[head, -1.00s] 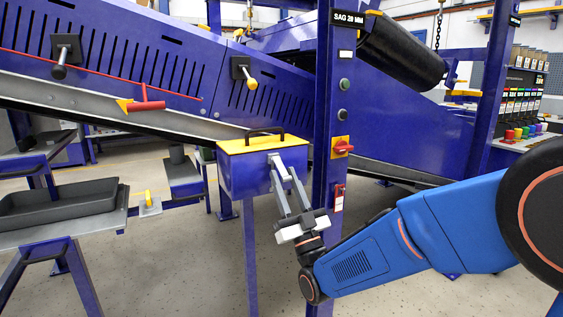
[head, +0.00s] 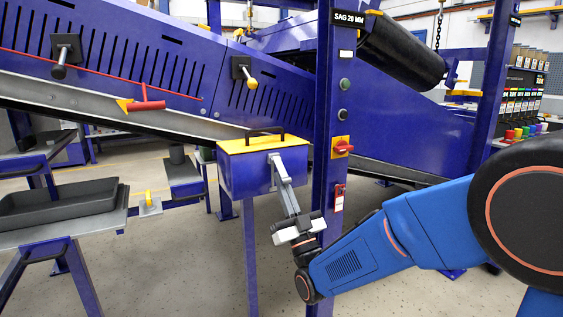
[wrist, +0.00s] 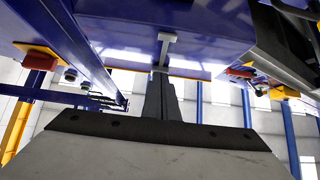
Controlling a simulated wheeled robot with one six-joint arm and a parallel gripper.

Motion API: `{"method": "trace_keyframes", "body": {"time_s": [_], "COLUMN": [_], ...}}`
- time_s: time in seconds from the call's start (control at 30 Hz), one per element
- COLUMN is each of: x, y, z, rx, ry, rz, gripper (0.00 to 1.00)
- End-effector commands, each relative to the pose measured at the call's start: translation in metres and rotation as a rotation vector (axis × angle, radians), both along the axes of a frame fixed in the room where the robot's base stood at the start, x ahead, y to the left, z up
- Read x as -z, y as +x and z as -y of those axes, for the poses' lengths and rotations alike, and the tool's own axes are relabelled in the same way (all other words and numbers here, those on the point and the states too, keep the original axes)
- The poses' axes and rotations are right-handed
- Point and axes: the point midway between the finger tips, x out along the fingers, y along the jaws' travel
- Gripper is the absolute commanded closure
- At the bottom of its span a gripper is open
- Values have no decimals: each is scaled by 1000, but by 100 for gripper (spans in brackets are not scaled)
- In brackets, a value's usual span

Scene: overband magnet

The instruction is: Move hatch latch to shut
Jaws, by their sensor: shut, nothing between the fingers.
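A blue box (head: 235,178) with a yellow lid (head: 252,143) and a black handle stands left of the blue post. The lid lies flat on it. A small grey T-shaped piece, which looks like the hatch latch (wrist: 166,46), shows against the blue face in the wrist view. In the head view it is hard to tell apart from my fingers. My gripper (head: 281,183) is shut and empty, with its fingers pointing up at the box's front. In the wrist view its dark fingers (wrist: 160,78) end just below the grey piece; I cannot tell whether they touch.
The blue post (head: 330,120), with a red rotary switch (head: 342,149) and a red lockout tag (head: 339,190), stands close to the right of my gripper. A black tray (head: 60,203) lies at the left. Open floor shows below the box.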

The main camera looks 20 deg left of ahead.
Motion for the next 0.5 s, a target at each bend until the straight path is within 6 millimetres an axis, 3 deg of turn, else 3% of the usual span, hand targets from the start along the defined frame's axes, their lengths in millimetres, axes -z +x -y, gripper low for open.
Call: {"method": "trace_keyframes", "body": {"time_s": [0.5], "x": [8], "y": [9], "z": [-11], "rx": [0], "ry": [0], "rz": [0], "gripper": [100]}}
